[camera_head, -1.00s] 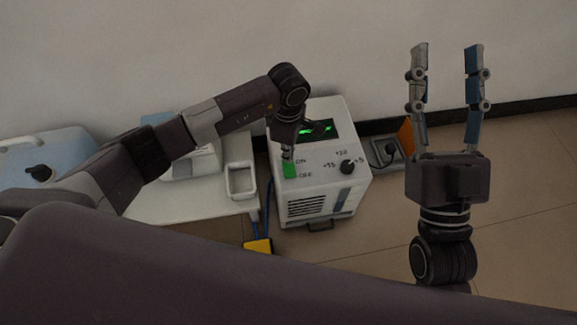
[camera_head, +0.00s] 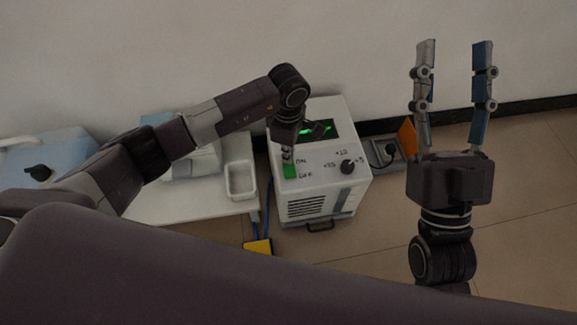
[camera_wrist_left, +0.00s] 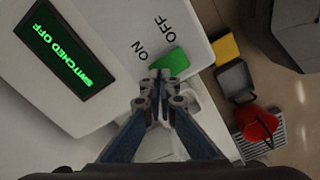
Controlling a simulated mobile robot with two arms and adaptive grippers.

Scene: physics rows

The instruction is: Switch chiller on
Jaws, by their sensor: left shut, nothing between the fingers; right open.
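The chiller (camera_head: 323,195) is a white box on the floor against the wall. Its dark display (camera_wrist_left: 68,52) reads "SWITCHED OFF" in green letters in the left wrist view. The green switch (camera_head: 290,171) sits between the labels ON and OFF; it also shows in the left wrist view (camera_wrist_left: 170,65). A black knob (camera_head: 347,167) is on the same top face. My left gripper (camera_head: 287,152) is shut and empty, its tips at the ON end of the switch (camera_wrist_left: 155,76); I cannot tell whether they touch it. My right gripper (camera_head: 453,45) is open and empty, raised right of the chiller.
A white table (camera_head: 215,208) with a white tray (camera_head: 241,180) stands left of the chiller. A grey box with an orange flap (camera_head: 407,137) is behind right. A yellow block (camera_head: 258,247) lies on the floor. Floor at right is clear.

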